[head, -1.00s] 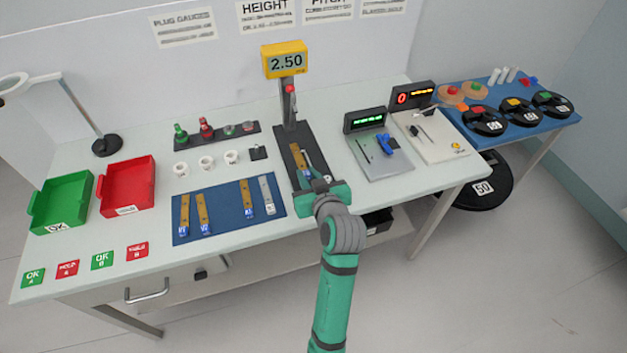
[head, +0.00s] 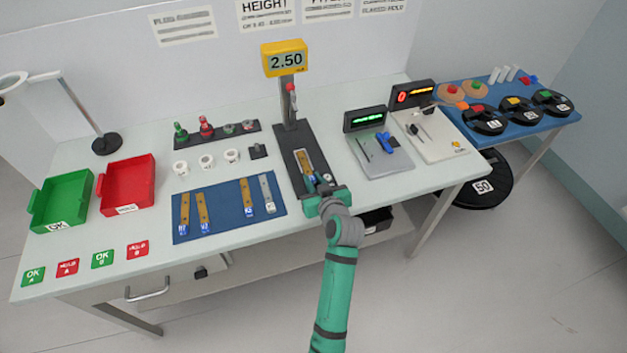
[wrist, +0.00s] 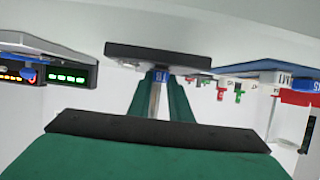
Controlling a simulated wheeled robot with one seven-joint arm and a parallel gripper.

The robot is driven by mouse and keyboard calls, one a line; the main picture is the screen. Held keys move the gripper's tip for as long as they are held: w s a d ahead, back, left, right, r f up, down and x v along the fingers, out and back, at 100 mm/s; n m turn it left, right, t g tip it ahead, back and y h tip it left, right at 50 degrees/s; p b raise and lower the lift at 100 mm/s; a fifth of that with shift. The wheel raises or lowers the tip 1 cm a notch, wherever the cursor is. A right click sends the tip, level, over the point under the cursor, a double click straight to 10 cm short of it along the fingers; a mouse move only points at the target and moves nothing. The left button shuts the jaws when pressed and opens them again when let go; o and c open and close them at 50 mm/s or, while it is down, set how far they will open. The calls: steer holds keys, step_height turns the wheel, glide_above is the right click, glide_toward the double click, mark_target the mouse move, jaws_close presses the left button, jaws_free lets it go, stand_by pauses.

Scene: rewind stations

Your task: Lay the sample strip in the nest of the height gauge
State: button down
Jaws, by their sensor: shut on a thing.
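The height gauge has a dark base (head: 287,148), a post and a yellow display (head: 284,59) reading 2.50. The sample strip (head: 306,162), brown with a blue-labelled end (wrist: 157,78), lies lengthwise over the nest area at the near part of the base. My gripper (head: 325,198) is at the base's near end, shut on the strip's near end. In the wrist view the blue end is between my green fingers (wrist: 157,100), close to the edge of the dark base (wrist: 200,58). I cannot tell whether the strip rests fully on the nest floor.
A blue mat (head: 222,222) with several other strips lies left of the gauge. A grey fixture (head: 390,165) with a green-lit display stands to the right. Plug gauges (head: 206,127) and white rings (head: 206,162) stand behind the mat. Green (head: 62,203) and red (head: 128,186) trays are at left.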

steer(key=shift+f, duration=0.1)
steer(key=c, duration=1.6)
jaws_free()
